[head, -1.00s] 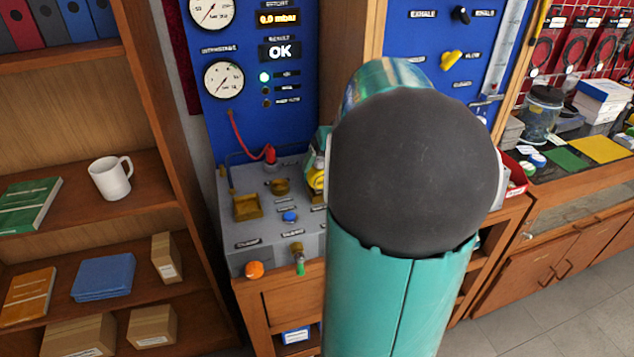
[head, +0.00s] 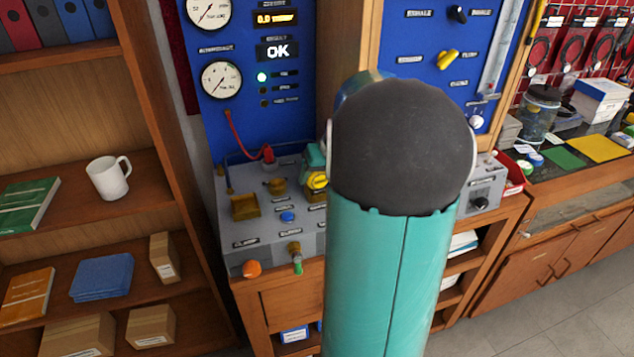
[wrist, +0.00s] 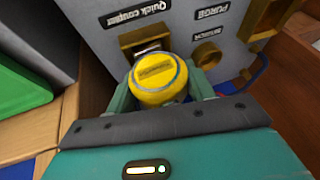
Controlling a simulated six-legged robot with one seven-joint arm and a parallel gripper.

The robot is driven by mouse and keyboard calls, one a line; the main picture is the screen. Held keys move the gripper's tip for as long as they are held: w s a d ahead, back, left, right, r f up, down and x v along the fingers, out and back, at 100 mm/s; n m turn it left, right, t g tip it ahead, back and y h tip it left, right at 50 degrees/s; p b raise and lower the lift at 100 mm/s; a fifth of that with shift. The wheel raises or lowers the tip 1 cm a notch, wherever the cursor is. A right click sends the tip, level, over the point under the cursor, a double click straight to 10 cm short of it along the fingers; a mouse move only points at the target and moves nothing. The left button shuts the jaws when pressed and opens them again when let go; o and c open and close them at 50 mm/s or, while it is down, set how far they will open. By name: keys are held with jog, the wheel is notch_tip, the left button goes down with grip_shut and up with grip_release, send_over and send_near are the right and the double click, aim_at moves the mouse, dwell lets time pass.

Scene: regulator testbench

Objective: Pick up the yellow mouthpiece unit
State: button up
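The yellow mouthpiece unit (wrist: 158,82) is a round yellow piece with a pale ring and a flat raised bar on its face. In the wrist view it sits between the two teal fingers of my gripper (wrist: 160,92), in front of the quick coupler (wrist: 148,48) on the grey bench box. One finger is close on each side of it; I cannot tell whether both press on it. In the head view the yellow unit (head: 317,181) shows just left of my arm, at the box, with a teal finger (head: 315,156) above it. My arm hides the rest.
The grey bench box (head: 262,212) carries a brass tray, knobs and a red hose fitting near the unit. Brass fittings (wrist: 207,56) stand beside the coupler in the wrist view. A wooden shelf (head: 150,120) stands at left. A green block (wrist: 22,90) is at the wrist view's left.

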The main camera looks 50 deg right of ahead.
jog(key=shift+c, duration=0.7)
jog(key=shift+r, duration=0.15)
